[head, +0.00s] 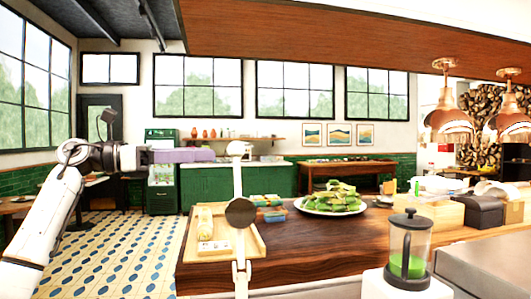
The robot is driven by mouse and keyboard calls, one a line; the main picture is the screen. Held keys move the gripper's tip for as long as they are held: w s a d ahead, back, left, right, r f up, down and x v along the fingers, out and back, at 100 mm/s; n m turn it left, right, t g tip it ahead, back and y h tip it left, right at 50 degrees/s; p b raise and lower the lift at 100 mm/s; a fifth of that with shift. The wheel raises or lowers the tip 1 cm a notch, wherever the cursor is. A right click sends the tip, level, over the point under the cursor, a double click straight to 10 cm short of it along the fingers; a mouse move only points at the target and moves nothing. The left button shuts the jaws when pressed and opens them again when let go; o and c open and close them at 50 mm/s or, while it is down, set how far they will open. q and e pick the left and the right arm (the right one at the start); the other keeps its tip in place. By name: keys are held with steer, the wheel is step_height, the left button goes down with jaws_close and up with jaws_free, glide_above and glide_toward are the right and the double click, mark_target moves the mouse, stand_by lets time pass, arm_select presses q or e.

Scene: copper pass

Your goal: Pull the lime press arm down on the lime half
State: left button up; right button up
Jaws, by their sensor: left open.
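A pale upright lever stands at the lower middle, in line with a lime press arm (238,182) in its raised position. It has a round pale knob at its top and a dark disc (240,213) partway down. Its lower end runs out of the frame, and I see no lime half. My left gripper (208,156) reaches in from the left with lavender fingers, level with the knob and just left of it. It is open and holds nothing that I can see. Whether it touches the knob I cannot tell. My right gripper is not in view.
A wooden counter (310,262) spreads behind the lever, with a wooden tray (255,238) on it. A white plate of greens (335,198) stands farther back. A lidded glass jug with green contents (409,251) stands at right. Copper lamps (449,118) hang above right.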

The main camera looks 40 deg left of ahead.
mark_target(238, 149)
arm_select(q)
steer(key=p+x, duration=0.1)
steer(key=x, duration=0.1)
steer(key=r+p+x, duration=0.1)
steer(key=x, duration=0.2)
steer(key=p+x, duration=0.2)
steer(key=shift+w+d+r, duration=0.1)
steer(key=shift+w+r, duration=0.05)
steer(key=shift+w, duration=0.2)
steer(key=shift+w+d, duration=0.35)
steer(key=shift+w, duration=0.25)
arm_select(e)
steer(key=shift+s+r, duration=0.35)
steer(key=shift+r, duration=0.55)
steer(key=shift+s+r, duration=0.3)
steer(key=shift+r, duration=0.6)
arm_select(q)
jaws_close()
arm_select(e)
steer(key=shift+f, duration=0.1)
